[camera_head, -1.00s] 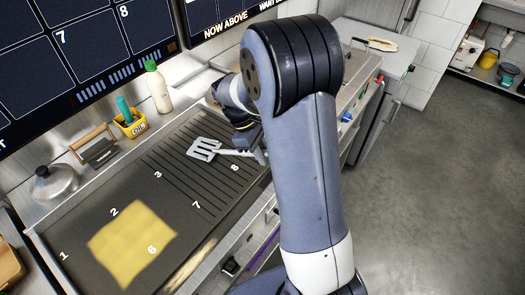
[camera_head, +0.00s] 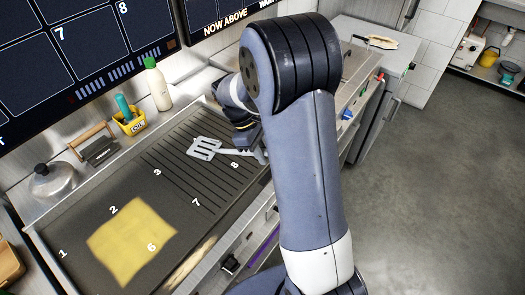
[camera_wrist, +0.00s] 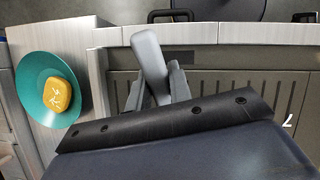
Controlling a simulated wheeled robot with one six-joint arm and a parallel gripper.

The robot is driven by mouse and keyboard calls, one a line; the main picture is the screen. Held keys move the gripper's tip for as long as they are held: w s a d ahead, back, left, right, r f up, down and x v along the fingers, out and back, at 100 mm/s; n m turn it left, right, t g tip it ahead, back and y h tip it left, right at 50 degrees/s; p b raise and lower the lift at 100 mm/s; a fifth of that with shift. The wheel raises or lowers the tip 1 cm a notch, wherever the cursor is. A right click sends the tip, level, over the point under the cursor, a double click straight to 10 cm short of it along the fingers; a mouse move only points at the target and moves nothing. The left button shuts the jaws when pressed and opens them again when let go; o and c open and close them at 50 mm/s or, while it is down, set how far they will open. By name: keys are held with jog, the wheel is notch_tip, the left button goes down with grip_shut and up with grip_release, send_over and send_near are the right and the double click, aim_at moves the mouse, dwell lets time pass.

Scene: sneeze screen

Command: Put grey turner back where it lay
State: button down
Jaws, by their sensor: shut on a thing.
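The grey turner (camera_head: 204,149) has a slotted head, which shows over the ribbed right part of the griddle (camera_head: 80,212) in the head view. My gripper (camera_head: 254,146) is at its handle end, partly hidden behind my arm. In the wrist view, the turner's pale grey handle (camera_wrist: 149,52) sticks out between the two fingers of my gripper (camera_wrist: 156,88), which is shut on it. I cannot tell whether the head touches the griddle or hangs just above it.
A yellow patch (camera_head: 130,240) covers the griddle's left part. Behind it stand a metal dome (camera_head: 54,180), a press (camera_head: 98,150), a yellow caddy (camera_head: 131,124) and a bottle (camera_head: 157,88). A teal plate (camera_wrist: 33,72) with a yellow item (camera_wrist: 57,95) shows in the wrist view.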

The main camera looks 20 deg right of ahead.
jog(key=shift+f, duration=0.15)
jog(key=c, duration=1.2)
grip_release()
jog(key=b+v, duration=0.1)
jog(key=v, duration=1)
jog(key=shift+f, duration=0.1)
jog(key=p+x, duration=0.1)
jog(key=x, duration=0.9)
jog(key=shift+s+d+f, duration=0.15)
jog(key=shift+s+f, duration=0.05)
jog(key=shift+f, duration=0.15)
jog(key=shift+r, duration=0.5)
